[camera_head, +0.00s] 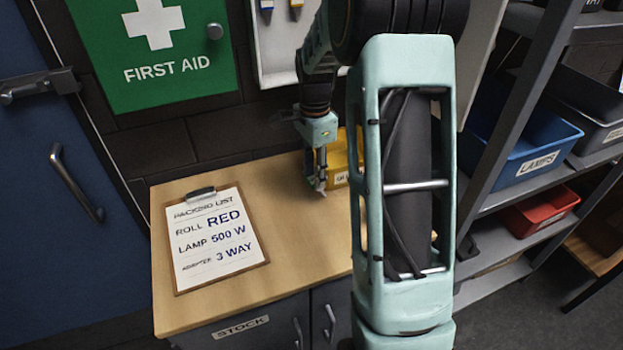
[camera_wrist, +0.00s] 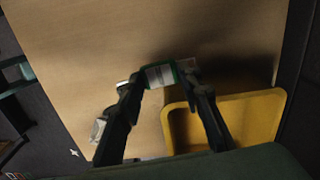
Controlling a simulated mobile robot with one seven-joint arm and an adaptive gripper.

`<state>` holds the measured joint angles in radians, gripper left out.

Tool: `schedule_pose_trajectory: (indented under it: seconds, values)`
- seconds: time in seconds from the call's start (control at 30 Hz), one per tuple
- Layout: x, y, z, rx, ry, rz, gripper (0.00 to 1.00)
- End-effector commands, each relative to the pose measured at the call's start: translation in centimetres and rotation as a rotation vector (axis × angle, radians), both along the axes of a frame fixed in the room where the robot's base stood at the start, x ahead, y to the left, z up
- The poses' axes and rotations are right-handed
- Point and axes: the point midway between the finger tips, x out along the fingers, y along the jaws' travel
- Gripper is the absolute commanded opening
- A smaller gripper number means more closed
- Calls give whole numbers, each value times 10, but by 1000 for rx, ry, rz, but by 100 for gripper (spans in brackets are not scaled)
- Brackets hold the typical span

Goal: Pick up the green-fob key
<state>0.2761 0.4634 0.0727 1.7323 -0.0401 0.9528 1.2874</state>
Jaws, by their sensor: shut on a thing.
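My gripper (camera_head: 321,186) is over the wooden cabinet top, just left of a yellow bin, in the head view. In the wrist view, my gripper (camera_wrist: 164,78) is shut on a small green and white piece, which looks like the green-fob key (camera_wrist: 160,75). Its metal key part is not clear, and in the head view I cannot make the key out. I cannot tell for certain whether it touches the wood.
The yellow bin (camera_head: 338,164) stands close beside my gripper and shows at the lower right in the wrist view (camera_wrist: 262,105). A clipboard with a packing list (camera_head: 216,240) lies on the cabinet top (camera_head: 290,250). Shelves with a blue bin (camera_head: 530,150) and a red bin (camera_head: 540,212) stand right.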

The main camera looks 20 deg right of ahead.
Motion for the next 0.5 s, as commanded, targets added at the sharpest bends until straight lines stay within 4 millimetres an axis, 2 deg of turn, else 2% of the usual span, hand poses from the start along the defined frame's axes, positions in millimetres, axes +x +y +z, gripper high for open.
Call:
schedule_pose_trajectory:
  seconds: [0.23,0.5]
  values:
    - [-31,0,40,-1,-7,0,5]
    - [-75,0,57,-1,-7,0,5]
